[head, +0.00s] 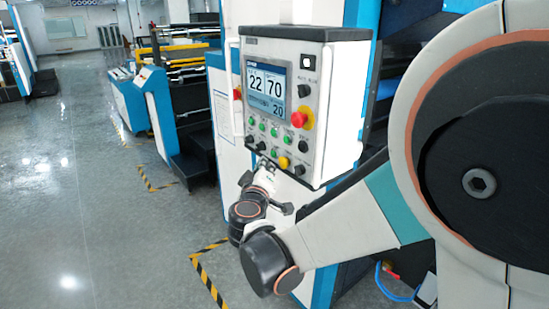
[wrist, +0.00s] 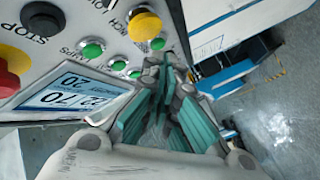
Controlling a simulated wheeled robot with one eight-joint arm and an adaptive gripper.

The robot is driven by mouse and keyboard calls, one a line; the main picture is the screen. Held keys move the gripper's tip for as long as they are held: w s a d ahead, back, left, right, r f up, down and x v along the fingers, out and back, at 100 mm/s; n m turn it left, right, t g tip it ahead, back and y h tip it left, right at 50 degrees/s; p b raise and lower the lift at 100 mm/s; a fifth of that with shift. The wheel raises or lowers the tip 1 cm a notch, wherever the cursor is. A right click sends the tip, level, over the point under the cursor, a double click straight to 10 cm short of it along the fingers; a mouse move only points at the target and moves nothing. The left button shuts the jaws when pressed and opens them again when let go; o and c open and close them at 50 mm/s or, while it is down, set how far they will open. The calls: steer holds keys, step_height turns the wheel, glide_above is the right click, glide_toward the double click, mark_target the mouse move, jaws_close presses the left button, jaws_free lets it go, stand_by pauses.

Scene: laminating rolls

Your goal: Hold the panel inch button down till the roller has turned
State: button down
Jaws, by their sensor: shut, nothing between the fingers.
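The panel (head: 275,100) is a white control box with a screen, seen from its front left in the head view. Its yellow button (head: 283,162) sits in the bottom row; the wrist view shows it upside down (wrist: 145,25), with a partly readable label beside it that looks like INCH. My gripper (head: 267,163) is shut and empty at the panel's lower edge, left of the yellow button. In the wrist view its teal-padded fingers (wrist: 166,62) end close to a green button (wrist: 157,44), beside the yellow one. I cannot tell whether the tips touch the panel. The roller is not recognisable in view.
A red emergency button (head: 299,119) on a yellow base, several green buttons and black knobs crowd the panel face. The screen (head: 266,88) reads 22, 70 and 20. A blue-and-white machine stands behind. Open grey floor (head: 80,200) with striped tape lies left.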

steer(key=shift+w+d, duration=0.35)
steer(key=shift+d, duration=0.1)
stand_by(1.2)
steer(key=shift+w+d, duration=0.2)
steer(key=shift+d, duration=0.15)
